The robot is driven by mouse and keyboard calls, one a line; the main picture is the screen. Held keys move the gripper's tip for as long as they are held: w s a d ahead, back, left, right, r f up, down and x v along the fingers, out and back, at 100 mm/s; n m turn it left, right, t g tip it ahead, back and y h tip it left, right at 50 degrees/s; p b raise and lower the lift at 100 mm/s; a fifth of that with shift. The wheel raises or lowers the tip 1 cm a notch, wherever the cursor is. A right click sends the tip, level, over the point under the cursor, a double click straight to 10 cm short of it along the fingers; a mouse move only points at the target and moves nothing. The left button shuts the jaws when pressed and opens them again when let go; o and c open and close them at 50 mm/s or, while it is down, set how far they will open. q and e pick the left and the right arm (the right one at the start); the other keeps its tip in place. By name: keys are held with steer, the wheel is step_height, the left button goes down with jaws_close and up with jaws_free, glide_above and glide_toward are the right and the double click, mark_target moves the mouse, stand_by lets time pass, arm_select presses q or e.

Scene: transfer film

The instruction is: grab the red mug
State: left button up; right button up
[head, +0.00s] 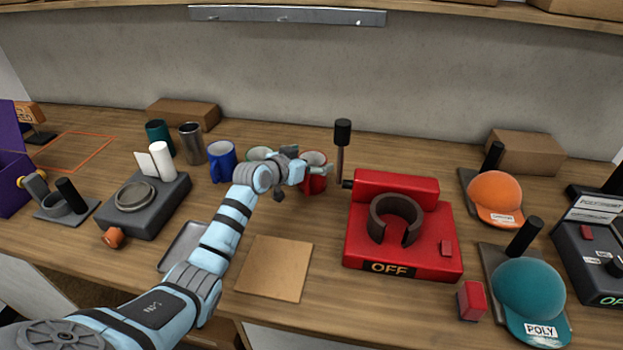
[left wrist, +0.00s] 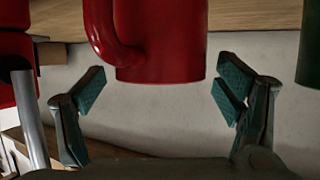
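The red mug (head: 317,184) stands on the wooden table, left of the red press, partly hidden by my left gripper (head: 306,164) in the head view. In the left wrist view the red mug (left wrist: 168,45) fills the upper middle, its handle on the left; the picture seems upside down. There my left gripper (left wrist: 161,88) is open, with one finger on each side below the mug and visible gaps to it. I see no contact. My right gripper is in neither view.
A green mug (head: 258,153) and a blue mug (head: 222,162) stand left of the red mug. The red press (head: 400,240) with an OFF label and a black-topped lever (head: 342,132) are close on its right. A tan square mat (head: 274,268) lies in front.

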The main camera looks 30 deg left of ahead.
arm_select(q)
steer(key=c, duration=1.9)
steer(key=shift+c, duration=0.2)
